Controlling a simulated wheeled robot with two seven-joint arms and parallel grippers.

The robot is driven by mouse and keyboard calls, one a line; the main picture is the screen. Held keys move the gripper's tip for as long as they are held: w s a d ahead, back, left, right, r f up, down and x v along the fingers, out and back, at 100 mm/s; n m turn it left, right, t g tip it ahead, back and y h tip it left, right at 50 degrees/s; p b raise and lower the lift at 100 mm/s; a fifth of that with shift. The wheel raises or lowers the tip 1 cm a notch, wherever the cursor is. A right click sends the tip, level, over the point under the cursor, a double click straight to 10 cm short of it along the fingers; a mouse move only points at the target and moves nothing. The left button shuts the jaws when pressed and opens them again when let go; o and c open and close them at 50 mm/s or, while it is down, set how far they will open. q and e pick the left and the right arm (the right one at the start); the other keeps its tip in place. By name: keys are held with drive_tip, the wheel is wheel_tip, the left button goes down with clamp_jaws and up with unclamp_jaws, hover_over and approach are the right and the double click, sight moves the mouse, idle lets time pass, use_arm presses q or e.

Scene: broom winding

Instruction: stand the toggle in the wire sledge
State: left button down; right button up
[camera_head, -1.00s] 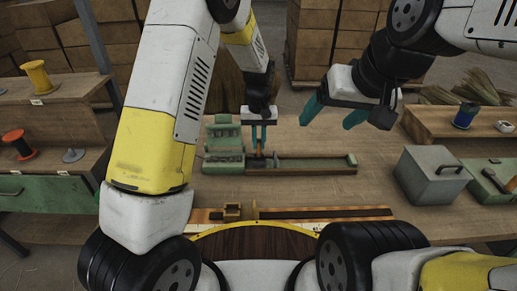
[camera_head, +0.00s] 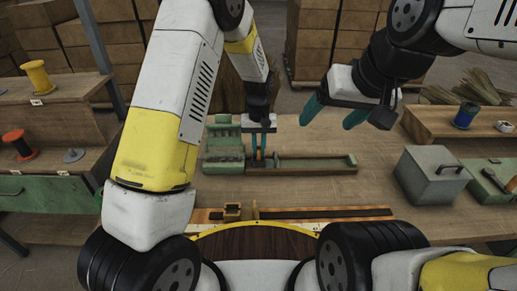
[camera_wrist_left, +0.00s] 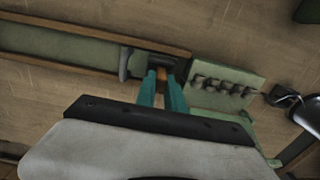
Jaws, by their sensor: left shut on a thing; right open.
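My left gripper (camera_head: 258,160) points down at the junction of a green machine block (camera_head: 222,143) and a long green trough (camera_head: 315,164). In the left wrist view its teal fingers (camera_wrist_left: 162,88) are shut on a small brown piece, seemingly the toggle (camera_wrist_left: 161,75). The toggle's tip is at a dark seat beside a grey upright plate (camera_wrist_left: 125,63), seemingly part of the wire sledge. I cannot tell whether the toggle touches the seat or stands in it. My right gripper (camera_head: 335,110) is open and empty, above and right of the trough.
A row of dark hooks (camera_wrist_left: 222,86) lines the green block. A grey lidded box (camera_head: 432,176) stands on the right. A wooden strip with a dark groove (camera_head: 325,213) lies at the front. Spools (camera_head: 37,75) stand on the left shelf. Bare tabletop lies between the trough and strip.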

use_arm(q)
drive_tip(key=c, duration=1.3)
unclamp_jaws()
drive_tip(key=shift+f, duration=0.1)
drive_tip(key=shift+c, duration=0.2)
wheel_tip(320, 180, up, 8)
drive_tip(key=shift+f, duration=0.25)
drive_tip(key=shift+r, duration=0.15)
